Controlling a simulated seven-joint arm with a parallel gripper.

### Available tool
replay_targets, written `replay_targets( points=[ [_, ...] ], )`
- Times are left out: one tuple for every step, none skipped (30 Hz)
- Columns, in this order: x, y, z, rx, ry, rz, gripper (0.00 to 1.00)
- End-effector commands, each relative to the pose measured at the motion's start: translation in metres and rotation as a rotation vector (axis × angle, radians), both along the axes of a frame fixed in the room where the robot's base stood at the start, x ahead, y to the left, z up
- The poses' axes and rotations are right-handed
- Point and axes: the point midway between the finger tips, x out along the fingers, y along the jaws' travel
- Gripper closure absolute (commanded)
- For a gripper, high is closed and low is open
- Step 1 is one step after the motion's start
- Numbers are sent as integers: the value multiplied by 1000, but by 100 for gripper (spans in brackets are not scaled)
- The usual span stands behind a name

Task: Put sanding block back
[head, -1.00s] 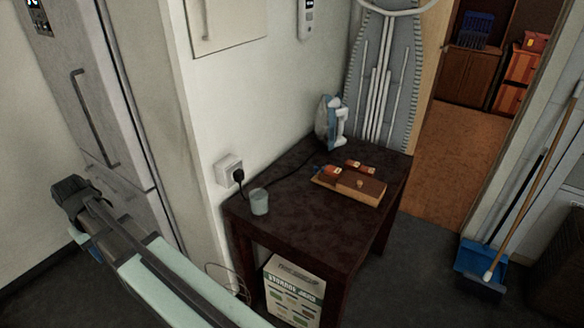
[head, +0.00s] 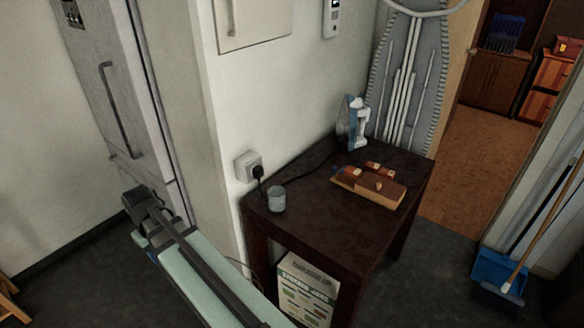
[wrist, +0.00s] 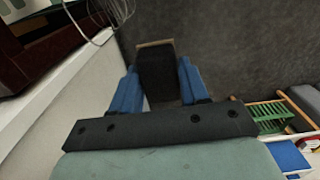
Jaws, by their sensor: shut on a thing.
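In the wrist view my gripper (wrist: 157,68) has its blue fingers on both sides of a dark grey block (wrist: 157,80) with a thin tan edge at its far end. The gripper is shut on this block, which appears to be the sanding block; the floor shows beyond it. In the head view a wooden board (head: 392,203) lies on the dark table, with a brown piece bearing a small knob (head: 379,185) and small red-and-orange items (head: 378,168) on and beside it.
The dark table (head: 320,216) stands against the wall, with a glass (head: 277,199) and an iron (head: 352,122) on it. A box (head: 307,287) stands under it. In the wrist view, wire loops (wrist: 98,20) and a green rack (wrist: 270,116) are near the edges.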

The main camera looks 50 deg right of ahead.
Motion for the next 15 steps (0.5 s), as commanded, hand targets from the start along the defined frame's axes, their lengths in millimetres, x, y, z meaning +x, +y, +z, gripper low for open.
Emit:
replay_targets(
  points=[
    [-8, -9, -6, 0, 1, -22, 84],
    [-8, -15, -7, 0, 0, -37, 84],
    [-8, -22, -8, 0, 0, -59, 84],
    [-7, -27, -7, 0, -1, -77, 84],
    [-6, -33, -6, 0, -1, -99, 84],
    [-3, -41, -3, 0, -2, -130, 84],
    [0, -47, 1, 0, -3, -156, 84],
    [2, -53, 4, 0, -3, -182, 84],
    [4, -63, 9, 0, -2, -222, 84],
    [6, -70, 12, 0, -2, -252, 84],
    [9, -78, 16, 0, -2, -284, 84],
    [11, -89, 22, 0, -2, -329, 84],
    [13, -97, 27, 0, -2, -364, 84],
    [14, -106, 31, 0, -2, -400, 84],
    [16, -119, 38, 0, -2, -449, 84]
  ],
)
